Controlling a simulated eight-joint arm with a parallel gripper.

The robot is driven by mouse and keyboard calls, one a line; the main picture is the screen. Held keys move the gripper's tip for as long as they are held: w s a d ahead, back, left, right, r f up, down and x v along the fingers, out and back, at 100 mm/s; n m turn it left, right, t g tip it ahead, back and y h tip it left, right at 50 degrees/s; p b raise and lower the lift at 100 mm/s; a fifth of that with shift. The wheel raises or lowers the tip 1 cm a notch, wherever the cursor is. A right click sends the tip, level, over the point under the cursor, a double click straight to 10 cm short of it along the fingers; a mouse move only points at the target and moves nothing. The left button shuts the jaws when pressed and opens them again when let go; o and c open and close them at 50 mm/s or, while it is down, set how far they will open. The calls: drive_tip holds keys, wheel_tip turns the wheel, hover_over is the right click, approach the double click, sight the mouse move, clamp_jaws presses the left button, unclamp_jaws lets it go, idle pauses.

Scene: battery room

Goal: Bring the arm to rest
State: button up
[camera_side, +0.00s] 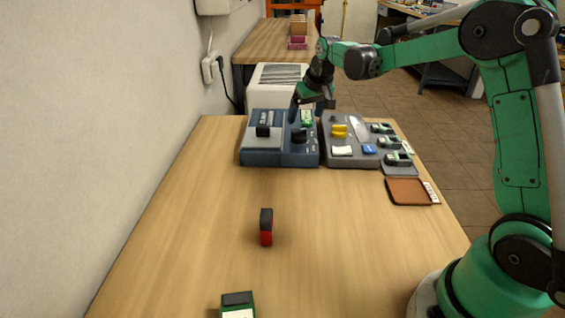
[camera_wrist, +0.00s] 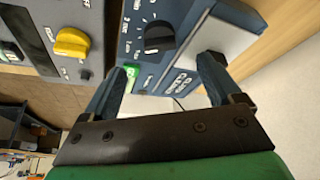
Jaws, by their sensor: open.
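My green arm reaches over the table from the right. My gripper (camera_side: 311,108) is at the far end of the table, close above the blue device. In the wrist view my gripper (camera_wrist: 163,64) has its two fingers spread, with nothing held between them. The blue device (camera_side: 254,155) has a black knob (camera_side: 299,135), which also shows in the wrist view (camera_wrist: 159,37) ahead of the fingers. A small green piece (camera_side: 307,117) is on this device by the gripper. Whether a finger touches the device cannot be told.
A brown mat (camera_side: 406,191) lies at the right edge. A red-and-black block (camera_side: 266,228) and a green block (camera_side: 238,305) stand nearer. The table's middle is mostly clear.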

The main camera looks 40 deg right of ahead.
drive_tip(key=shift+r, duration=0.15)
drive_tip(key=shift+s+a+r, duration=0.2)
drive_tip(key=shift+a+r, duration=0.05)
drive_tip(key=shift+a, duration=0.05)
drive_tip(key=s+a+r+n+t+y, duration=0.1)
drive_tip(key=s+a+r+n+t, duration=0.1)
drive_tip(key=s+a, duration=1.1)
drive_tip(key=s+n+t, duration=0.1)
drive_tip(key=s, duration=0.3)
drive_tip(key=shift+s+a, duration=0.15)
drive_tip(key=shift+s, duration=0.05)
drive_tip(key=shift+o, duration=0.2)
